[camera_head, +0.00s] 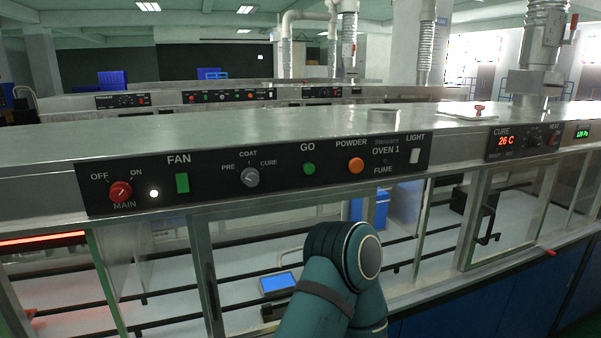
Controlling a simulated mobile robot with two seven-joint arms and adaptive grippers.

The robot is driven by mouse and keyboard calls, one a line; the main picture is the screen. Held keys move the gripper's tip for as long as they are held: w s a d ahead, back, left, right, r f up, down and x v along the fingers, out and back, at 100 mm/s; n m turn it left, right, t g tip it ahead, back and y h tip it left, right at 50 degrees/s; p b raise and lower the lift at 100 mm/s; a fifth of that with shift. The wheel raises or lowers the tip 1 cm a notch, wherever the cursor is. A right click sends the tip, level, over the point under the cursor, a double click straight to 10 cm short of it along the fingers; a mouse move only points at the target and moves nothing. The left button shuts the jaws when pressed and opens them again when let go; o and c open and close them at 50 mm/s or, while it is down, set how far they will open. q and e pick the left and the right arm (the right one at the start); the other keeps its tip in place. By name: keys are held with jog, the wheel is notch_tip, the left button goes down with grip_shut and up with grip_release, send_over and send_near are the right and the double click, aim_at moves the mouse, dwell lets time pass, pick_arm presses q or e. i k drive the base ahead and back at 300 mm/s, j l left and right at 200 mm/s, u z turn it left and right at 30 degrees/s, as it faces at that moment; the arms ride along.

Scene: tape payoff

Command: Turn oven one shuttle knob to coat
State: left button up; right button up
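The oven one control panel (220,192) is a black strip on the steel front, marked OVEN 1 near its right end. The shuttle knob (250,178) is a grey round knob with the labels PRE at its left, COAT above and CURE at its right. Its pointer is too small for me to tell its setting. One of my arms, teal, rises from the bottom centre with its joint below the panel, apart from the knob. Neither gripper shows in this view.
The panel also has a red main knob (121,191), green fan switch (182,183), green go button (308,168), orange powder button (356,165) and white light switch (414,156). Framed glass doors with handles stand below.

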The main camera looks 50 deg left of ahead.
aim_at(250, 177)
jog(key=j+u, duration=0.2)
jog(key=u, duration=1.55)
jog(key=i+l, duration=0.05)
jog(key=l, duration=0.05)
